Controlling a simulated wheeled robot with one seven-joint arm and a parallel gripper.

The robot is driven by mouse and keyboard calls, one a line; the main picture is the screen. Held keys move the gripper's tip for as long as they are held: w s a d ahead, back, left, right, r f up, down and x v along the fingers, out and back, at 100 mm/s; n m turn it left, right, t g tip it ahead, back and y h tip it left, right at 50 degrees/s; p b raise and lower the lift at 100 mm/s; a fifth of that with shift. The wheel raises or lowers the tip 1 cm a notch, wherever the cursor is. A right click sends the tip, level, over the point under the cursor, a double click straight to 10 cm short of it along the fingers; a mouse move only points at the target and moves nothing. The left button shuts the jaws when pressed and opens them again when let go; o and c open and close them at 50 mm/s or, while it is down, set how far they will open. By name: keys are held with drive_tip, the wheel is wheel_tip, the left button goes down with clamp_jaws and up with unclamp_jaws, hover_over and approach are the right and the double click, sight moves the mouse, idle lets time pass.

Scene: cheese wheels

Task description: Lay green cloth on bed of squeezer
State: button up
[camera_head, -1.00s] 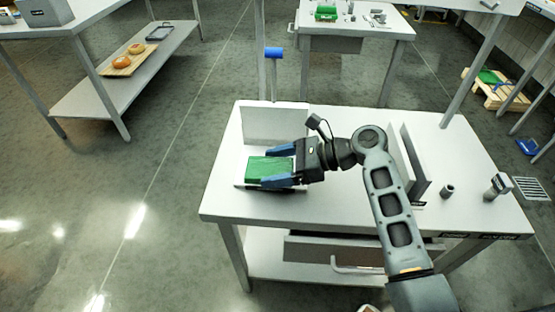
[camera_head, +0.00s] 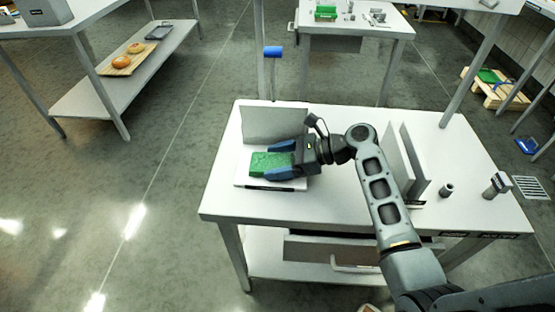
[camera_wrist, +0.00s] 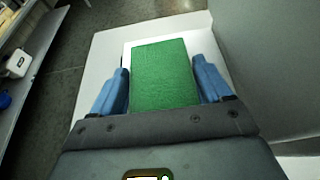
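The green cloth (camera_head: 262,162) is a thick, folded rectangular pad, with textured top in the wrist view (camera_wrist: 164,75). My gripper (camera_head: 281,159) has its blue fingers close against two opposite sides of the cloth, and appears shut on it. The fingers also flank it in the wrist view (camera_wrist: 162,88). The cloth is over a flat white board (camera_head: 245,180) with a dark front strip, seemingly slightly raised; exact contact is hidden. An upright light plate (camera_head: 270,125) stands behind the board, with a blue-ended lever (camera_head: 274,53) above; these look like squeezer parts.
The board is on a white table (camera_head: 330,200). A small grey cylinder (camera_head: 447,190) and a metal fixture (camera_head: 497,184) are at the table's right. The table's front middle is clear.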

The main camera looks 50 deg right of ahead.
drive_tip(key=o, duration=0.4)
drive_tip(key=shift+r, duration=0.1)
drive_tip(key=shift+s+d+r+p, duration=0.15)
drive_tip(key=shift+r+p, duration=0.05)
drive_tip(key=shift+p, duration=0.1)
drive_tip(key=p+v, duration=0.5)
drive_tip(key=v, duration=0.6)
drive_tip(key=shift+s+d+p, duration=0.2)
drive_tip(key=shift+p, duration=0.1)
